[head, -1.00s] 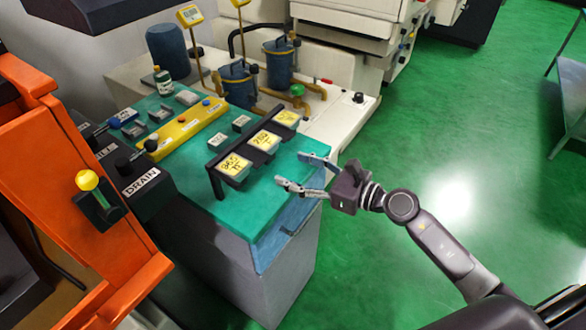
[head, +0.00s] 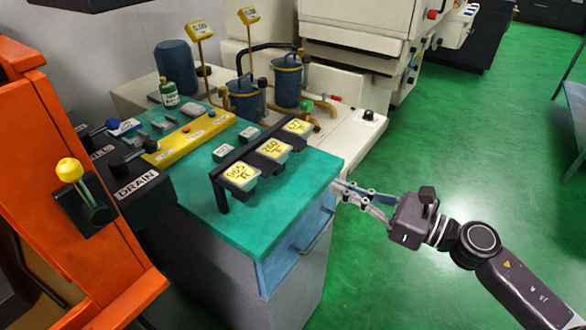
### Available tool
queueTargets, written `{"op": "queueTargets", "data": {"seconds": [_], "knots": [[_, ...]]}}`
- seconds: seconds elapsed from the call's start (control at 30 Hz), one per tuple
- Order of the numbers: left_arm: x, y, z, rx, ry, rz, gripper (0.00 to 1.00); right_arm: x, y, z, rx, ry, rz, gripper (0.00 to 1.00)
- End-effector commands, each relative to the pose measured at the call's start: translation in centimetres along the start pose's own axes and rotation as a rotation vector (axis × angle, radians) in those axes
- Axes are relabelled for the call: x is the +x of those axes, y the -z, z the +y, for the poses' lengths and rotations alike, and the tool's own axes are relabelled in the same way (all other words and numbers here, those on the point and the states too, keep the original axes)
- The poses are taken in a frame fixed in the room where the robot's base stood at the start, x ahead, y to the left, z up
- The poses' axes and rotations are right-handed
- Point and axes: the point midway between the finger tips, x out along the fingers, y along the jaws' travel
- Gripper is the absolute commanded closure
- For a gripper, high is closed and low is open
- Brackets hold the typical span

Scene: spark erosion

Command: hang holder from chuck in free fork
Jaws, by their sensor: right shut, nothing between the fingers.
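A black rack (head: 221,196) stands on the teal bench top and carries three holders with yellow labels: a near one (head: 240,175), a middle one (head: 273,150) and a far one (head: 298,127). I cannot make out an empty fork on it. The chuck is not recognisable in this view. My right gripper (head: 341,190) is shut and empty, just right of the bench's right edge and clear of the rack. Its fingers point left towards the bench. My left gripper is not in view.
The teal bench top (head: 275,215) has bare room in front of the rack. Its blue drawer front (head: 287,262) has a handle. A yellow block (head: 190,138) and small parts lie behind the rack. The orange machine (head: 85,265) stands at left. Green floor (head: 450,140) at right is clear.

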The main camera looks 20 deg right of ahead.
Motion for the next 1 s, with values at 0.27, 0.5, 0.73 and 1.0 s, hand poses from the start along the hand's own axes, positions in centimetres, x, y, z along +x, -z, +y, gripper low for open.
{"op": "queueTargets", "data": {"seconds": [0.27, 0.5, 0.73, 1.0], "knots": [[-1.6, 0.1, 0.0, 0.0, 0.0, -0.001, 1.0, 4.0, -0.4, -0.1, -0.001, 0.001, -0.001, 1.0], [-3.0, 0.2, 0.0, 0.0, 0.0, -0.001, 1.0, 7.5, -0.4, -0.1, 0.0, 0.002, -0.002, 1.0], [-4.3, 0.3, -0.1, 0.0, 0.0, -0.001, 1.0, 10.6, -0.3, -0.1, 0.0, 0.001, 0.0, 1.0], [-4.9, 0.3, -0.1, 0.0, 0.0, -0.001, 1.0, 12.3, 0.0, -0.1, 0.0, 0.002, 0.001, 1.0]]}}
